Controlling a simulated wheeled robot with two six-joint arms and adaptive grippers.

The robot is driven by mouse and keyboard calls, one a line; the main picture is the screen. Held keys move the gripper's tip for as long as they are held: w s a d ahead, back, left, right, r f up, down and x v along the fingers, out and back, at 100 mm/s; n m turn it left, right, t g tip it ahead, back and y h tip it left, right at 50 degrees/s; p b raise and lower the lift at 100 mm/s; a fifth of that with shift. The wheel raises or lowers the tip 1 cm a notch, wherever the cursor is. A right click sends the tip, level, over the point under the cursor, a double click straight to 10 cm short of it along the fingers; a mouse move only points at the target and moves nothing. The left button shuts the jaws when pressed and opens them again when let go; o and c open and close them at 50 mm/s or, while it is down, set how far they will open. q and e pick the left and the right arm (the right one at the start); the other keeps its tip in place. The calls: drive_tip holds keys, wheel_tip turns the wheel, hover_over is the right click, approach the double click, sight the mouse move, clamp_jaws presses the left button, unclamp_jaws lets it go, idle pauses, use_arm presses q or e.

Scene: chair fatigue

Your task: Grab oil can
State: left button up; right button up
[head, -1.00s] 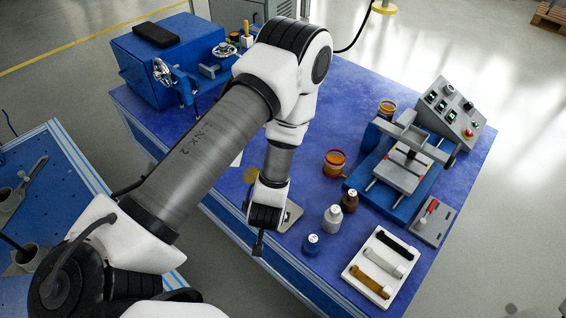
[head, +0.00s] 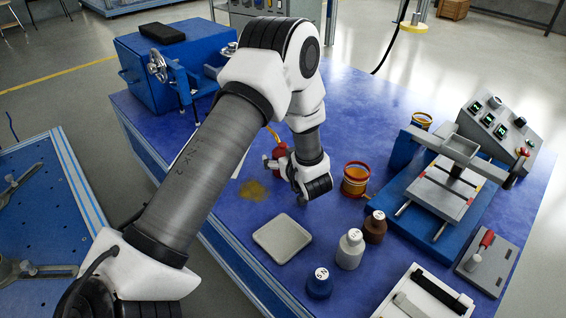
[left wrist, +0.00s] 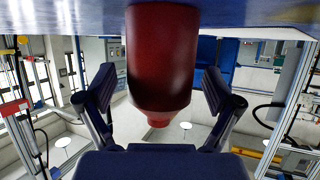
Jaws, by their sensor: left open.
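The red oil can (head: 280,152) stands on the blue table in the head view, partly hidden by my left gripper. Its thin orange spout points up and to the left. My left gripper (head: 292,184) is low over the table, right beside the can. In the left wrist view the red can body (left wrist: 162,60) fills the space between the two open fingers (left wrist: 161,92), with a visible gap on each side. The table shows at the top of that view, so the can appears upside down. My right gripper is not in view.
Close by stand an orange-banded container (head: 355,180), a brown bottle (head: 375,228), a white bottle (head: 350,250) and a blue bottle (head: 319,284). A grey square tray (head: 282,239) lies in front. A press fixture (head: 440,195) stands to the right, a blue vise block (head: 150,80) at back left.

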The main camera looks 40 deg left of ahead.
use_arm(q)
drive_tip(key=shift+r, duration=0.1)
drive_tip(key=c, duration=1.7)
